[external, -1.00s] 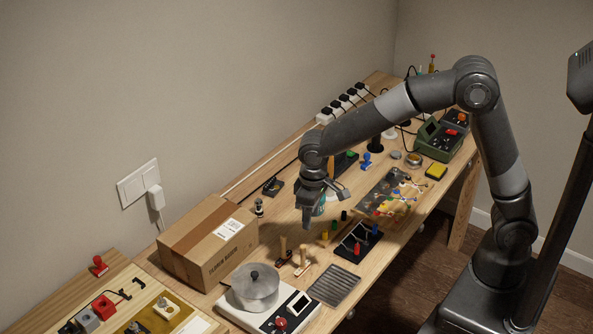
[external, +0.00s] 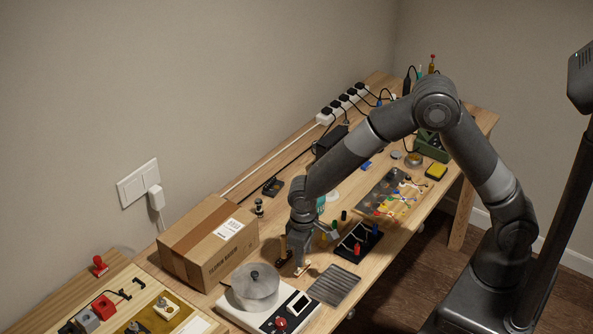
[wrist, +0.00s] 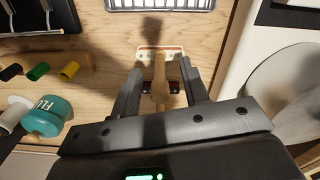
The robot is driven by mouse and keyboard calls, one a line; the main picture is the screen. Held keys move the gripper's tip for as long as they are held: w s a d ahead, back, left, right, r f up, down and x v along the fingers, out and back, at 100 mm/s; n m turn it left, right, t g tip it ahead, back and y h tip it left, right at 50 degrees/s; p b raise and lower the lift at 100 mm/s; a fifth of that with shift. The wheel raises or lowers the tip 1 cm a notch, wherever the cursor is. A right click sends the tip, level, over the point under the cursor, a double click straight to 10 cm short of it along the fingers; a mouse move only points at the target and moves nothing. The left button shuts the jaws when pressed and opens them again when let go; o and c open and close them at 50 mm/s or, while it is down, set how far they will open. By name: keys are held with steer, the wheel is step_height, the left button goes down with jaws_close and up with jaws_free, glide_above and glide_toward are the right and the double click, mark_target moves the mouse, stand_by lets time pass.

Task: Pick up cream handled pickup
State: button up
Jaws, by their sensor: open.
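The cream handled pickup has a pale base and a tan wooden handle. In the wrist view its base (wrist: 142,52) lies flat on the table, and the handle (wrist: 160,85) stands up between my fingers. In the external view its base (external: 301,271) shows just under my gripper (external: 300,259). In the wrist view my gripper (wrist: 161,72) is open, one finger on each side of the handle; I cannot tell whether either touches it.
A cardboard box (external: 200,245) stands to the left. A scale (external: 295,318) with a metal pot (external: 255,292) is in front, and a ridged grey tray (external: 335,287) is at the right. A black tray (external: 346,252) and coloured knobs (wrist: 69,70) are nearby.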

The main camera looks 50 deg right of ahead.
steer(key=shift+f, duration=0.55)
jaws_close()
